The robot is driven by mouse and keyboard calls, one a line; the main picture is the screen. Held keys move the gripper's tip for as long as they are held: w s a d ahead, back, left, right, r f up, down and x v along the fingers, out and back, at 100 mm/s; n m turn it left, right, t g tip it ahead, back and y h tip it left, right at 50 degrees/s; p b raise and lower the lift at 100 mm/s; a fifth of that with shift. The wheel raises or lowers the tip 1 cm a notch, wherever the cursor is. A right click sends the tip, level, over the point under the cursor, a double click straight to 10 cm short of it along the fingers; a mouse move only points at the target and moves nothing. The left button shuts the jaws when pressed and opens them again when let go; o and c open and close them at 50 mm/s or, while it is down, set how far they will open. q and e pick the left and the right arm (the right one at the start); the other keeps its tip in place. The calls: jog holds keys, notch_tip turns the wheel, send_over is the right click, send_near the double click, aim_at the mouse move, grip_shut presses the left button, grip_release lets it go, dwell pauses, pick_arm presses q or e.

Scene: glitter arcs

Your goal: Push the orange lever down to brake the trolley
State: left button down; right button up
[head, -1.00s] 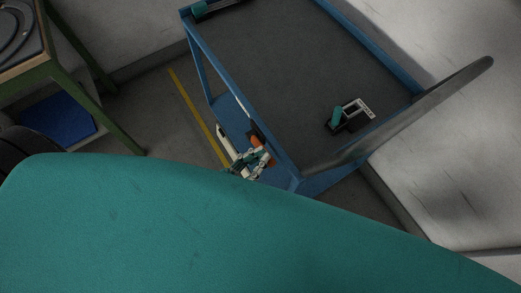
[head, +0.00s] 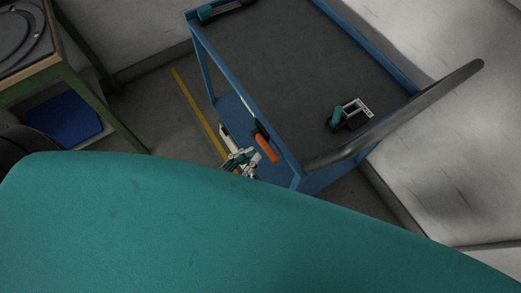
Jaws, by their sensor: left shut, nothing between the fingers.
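The orange lever (head: 266,149) is on the near left side of the blue trolley (head: 232,66), close to its front corner. It slants down to the right from a dark pivot piece. My left gripper (head: 241,161) is shut and empty, just left of and below the lever in the picture. A small gap shows between them, but I cannot judge the depth. My own teal body covers the lower part of the head view. My right gripper is not in view.
The trolley's dark top holds a small black-and-silver device (head: 352,114) with a teal part and another tool (head: 222,10) at the far end. A grey push handle (head: 420,105) crosses the right end. A green-framed table (head: 70,75) stands at left.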

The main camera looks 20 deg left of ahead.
pick_arm(q)
jog(key=b+v, duration=0.1)
jog(key=v, duration=0.5)
jog(key=shift+w+a+f, duration=0.1)
jog(key=shift+w, duration=0.05)
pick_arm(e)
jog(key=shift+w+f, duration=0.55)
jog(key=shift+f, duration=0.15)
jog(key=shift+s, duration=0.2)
